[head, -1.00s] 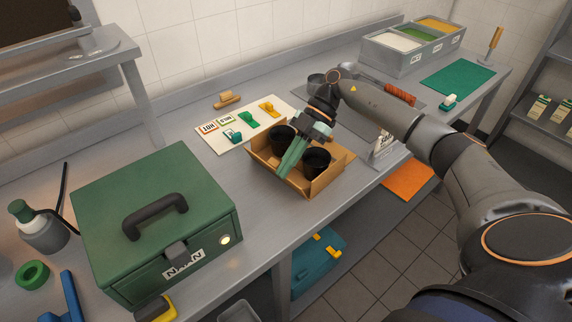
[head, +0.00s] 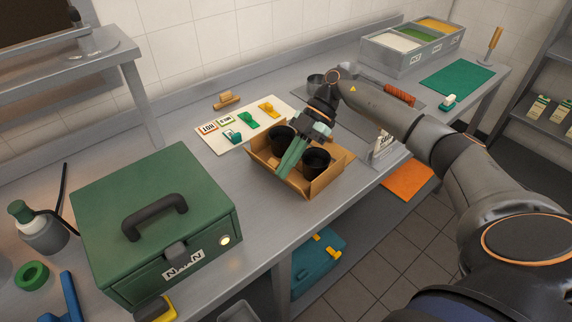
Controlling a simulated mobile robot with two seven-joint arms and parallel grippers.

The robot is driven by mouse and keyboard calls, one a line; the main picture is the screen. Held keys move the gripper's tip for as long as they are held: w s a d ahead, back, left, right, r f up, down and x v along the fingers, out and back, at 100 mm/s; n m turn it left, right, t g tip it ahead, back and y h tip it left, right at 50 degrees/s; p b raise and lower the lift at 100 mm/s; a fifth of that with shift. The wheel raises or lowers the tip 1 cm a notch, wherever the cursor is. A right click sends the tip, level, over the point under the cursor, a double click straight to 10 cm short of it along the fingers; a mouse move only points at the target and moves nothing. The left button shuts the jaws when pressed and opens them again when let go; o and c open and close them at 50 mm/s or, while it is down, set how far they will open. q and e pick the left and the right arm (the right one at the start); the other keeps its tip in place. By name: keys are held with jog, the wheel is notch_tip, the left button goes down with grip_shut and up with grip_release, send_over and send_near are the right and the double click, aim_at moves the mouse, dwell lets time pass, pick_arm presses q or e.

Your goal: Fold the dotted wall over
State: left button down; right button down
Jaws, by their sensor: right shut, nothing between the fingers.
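An open cardboard box (head: 265,172) stands on the steel counter with two black cups inside, a left one (head: 279,138) and a right one (head: 317,162). One flap spreads out at its right side. I cannot make out dots on any of its walls. My right gripper (head: 287,170) reaches down over the box between the cups. Its green fingers are shut and empty, with the tips near the front-left wall; I cannot tell if they touch it. The fingers hide part of the box interior. My left gripper is not in view.
A green oven-like box (head: 150,215) with a black handle stands to the left. A white board (head: 214,138) with small coloured clips lies behind the cardboard box. A card holder (head: 384,150) stands to its right. Food bins (head: 405,62) are at the back right.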

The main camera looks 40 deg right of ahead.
jog(key=shift+r, duration=0.1)
jog(key=shift+r+p, duration=0.85)
jog(key=shift+p, duration=0.25)
